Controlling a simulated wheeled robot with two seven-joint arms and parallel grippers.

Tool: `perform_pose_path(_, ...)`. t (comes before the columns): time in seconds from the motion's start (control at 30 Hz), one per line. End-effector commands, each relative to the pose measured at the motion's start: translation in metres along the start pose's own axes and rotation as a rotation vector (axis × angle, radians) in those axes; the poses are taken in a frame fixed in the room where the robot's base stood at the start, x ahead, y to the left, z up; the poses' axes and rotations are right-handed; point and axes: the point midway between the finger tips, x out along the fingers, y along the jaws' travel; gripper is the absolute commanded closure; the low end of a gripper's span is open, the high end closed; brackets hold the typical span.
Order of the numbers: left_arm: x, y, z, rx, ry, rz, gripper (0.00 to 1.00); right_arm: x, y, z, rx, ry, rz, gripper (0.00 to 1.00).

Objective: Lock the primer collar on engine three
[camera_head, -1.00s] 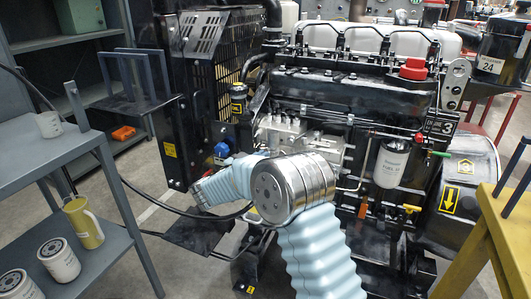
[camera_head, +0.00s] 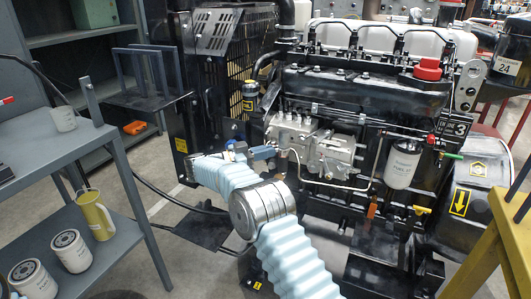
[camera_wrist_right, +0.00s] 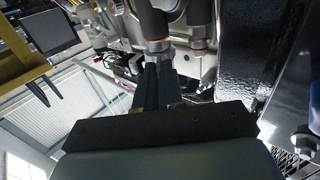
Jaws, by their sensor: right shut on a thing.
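Engine three, with its number plate (camera_head: 455,128), stands in the middle of the head view. My right arm reaches up to its left side. The right gripper (camera_head: 268,151) is at the left end of the silver pump body (camera_head: 292,130). In the right wrist view, its dark fingers (camera_wrist_right: 158,66) are close together and shut on a silver collar (camera_wrist_right: 158,46) at the end of a dark cylinder. The collar's lock mark cannot be read. In the head view the grip is too small to make out. My left gripper is not in view.
A white fuel filter (camera_head: 403,164) hangs to the right on the engine. In the wrist view a second dark cylinder (camera_wrist_right: 200,18) with an orange ring stands close beside the grip. A grey shelf (camera_head: 45,150) is at left, and a yellow stand (camera_head: 490,240) at right.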

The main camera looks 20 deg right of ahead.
Motion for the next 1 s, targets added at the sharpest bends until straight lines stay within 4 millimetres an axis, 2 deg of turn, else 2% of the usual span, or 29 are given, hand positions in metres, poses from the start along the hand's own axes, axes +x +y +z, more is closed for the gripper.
perform_pose_path(0.23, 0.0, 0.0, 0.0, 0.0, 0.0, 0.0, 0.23, 0.003, -0.001, -0.003, 0.005, 0.005, -0.001, 1.0)
perform_pose_path(0.27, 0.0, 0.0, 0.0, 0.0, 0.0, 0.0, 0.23, 0.003, -0.001, -0.003, 0.005, 0.005, -0.001, 0.9)
perform_pose_path(0.4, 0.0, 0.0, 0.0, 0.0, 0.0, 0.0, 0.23, 0.002, -0.001, -0.003, 0.004, 0.004, -0.001, 0.69)
perform_pose_path(0.77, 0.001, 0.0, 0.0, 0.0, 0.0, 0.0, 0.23, -0.004, -0.001, -0.001, 0.003, 0.002, -0.003, 0.68)
perform_pose_path(0.87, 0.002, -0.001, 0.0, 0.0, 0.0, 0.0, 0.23, -0.018, -0.001, 0.0, 0.004, 0.002, -0.005, 0.68)
perform_pose_path(1.0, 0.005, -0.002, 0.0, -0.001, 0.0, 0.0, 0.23, -0.051, -0.001, 0.001, 0.005, 0.002, -0.006, 0.68)
